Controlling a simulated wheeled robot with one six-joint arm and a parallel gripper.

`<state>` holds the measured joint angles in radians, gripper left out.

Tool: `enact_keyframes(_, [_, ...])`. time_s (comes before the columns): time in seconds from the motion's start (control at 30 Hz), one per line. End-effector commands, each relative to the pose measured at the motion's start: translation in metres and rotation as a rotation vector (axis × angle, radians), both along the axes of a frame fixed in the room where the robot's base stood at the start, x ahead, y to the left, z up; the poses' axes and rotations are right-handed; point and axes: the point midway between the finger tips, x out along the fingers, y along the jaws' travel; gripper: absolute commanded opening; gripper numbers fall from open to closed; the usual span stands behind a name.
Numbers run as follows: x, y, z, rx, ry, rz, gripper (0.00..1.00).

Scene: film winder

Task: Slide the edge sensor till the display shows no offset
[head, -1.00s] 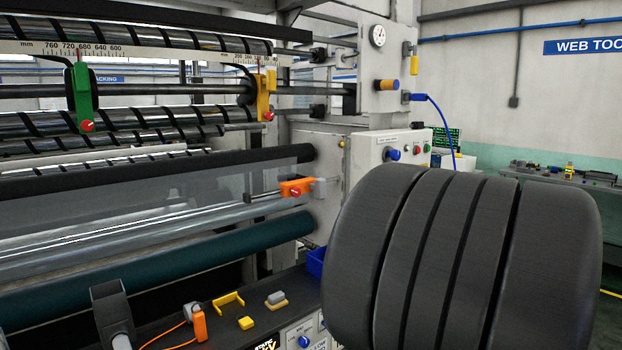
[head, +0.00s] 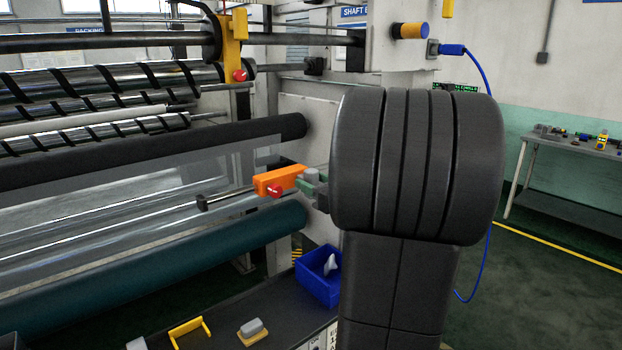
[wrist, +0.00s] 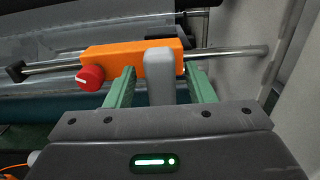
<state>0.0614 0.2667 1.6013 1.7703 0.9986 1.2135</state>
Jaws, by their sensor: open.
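The edge sensor (head: 279,180) is an orange block with a red knob on a thin metal rail (head: 228,196), in front of the clear film web (head: 120,205). In the wrist view the orange sensor (wrist: 112,57) sits ahead of my gripper, with a grey upright post (wrist: 160,78) on its near side. My gripper (wrist: 160,82) is open, its green fingers on either side of the post, with gaps visible. In the head view my gripper (head: 310,188) is partly hidden by my arm. A dark panel with green marks (head: 458,87) shows only as a sliver; I cannot read any offset.
A yellow bracket with a red knob (head: 232,45) hangs on the upper shaft. A blue bin (head: 318,276) stands on the dark bench below, with a yellow handle (head: 189,331) and a grey block on a tan base (head: 252,329). The machine's side wall (wrist: 238,75) is close at right.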

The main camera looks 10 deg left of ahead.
Motion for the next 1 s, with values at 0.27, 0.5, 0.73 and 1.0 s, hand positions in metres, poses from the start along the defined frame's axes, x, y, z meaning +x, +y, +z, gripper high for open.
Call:
enact_keyframes(0.27, [0.009, 0.012, 0.0, 0.0, 0.001, 0.0, 0.49])
enact_keyframes(0.5, [0.009, 0.011, -0.001, 0.0, 0.001, 0.0, 0.39])
enact_keyframes(0.73, [0.009, 0.011, 0.0, 0.0, 0.001, 0.0, 0.0])
enact_keyframes(1.0, [0.021, 0.002, 0.0, 0.0, 0.001, -0.001, 0.0])
